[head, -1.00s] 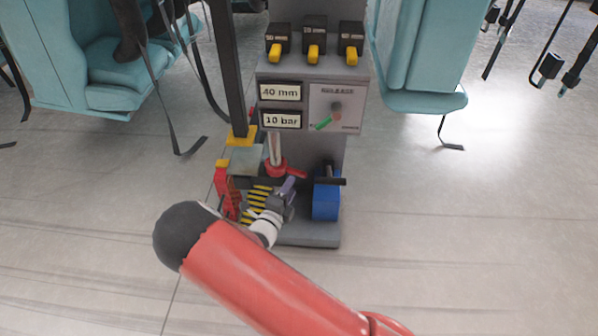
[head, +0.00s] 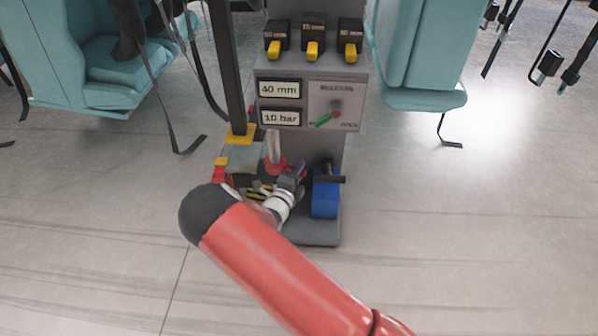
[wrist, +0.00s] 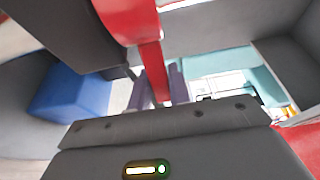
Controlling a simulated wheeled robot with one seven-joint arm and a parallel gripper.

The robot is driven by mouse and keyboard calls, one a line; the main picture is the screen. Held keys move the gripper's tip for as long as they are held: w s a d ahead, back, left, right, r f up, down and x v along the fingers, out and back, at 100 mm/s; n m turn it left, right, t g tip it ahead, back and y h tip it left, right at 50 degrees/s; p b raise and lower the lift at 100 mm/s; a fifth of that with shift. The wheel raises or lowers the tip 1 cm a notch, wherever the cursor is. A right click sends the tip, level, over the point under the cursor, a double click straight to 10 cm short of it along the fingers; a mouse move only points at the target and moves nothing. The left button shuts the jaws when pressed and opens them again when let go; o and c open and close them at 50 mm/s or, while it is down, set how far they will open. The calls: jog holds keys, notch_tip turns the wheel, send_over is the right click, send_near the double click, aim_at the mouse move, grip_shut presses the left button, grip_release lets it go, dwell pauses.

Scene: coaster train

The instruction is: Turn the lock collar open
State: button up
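The red lock collar (head: 276,163) sits around the foot of a pale upright rod on the grey stand, in the head view. Its red handle (wrist: 153,65) runs down the middle of the wrist view. My gripper (head: 299,170) is at the collar's right side, low over the stand, and covers most of the handle in the head view. In the wrist view the two purple fingers of my gripper (wrist: 161,88) stand one on each side of the red handle. They look apart, with the handle between them; firm contact is not clear.
A blue block (head: 325,197) with a dark lever stands close right of my gripper. A yellow-and-black striped part (head: 260,190) lies left of it.

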grip_shut()
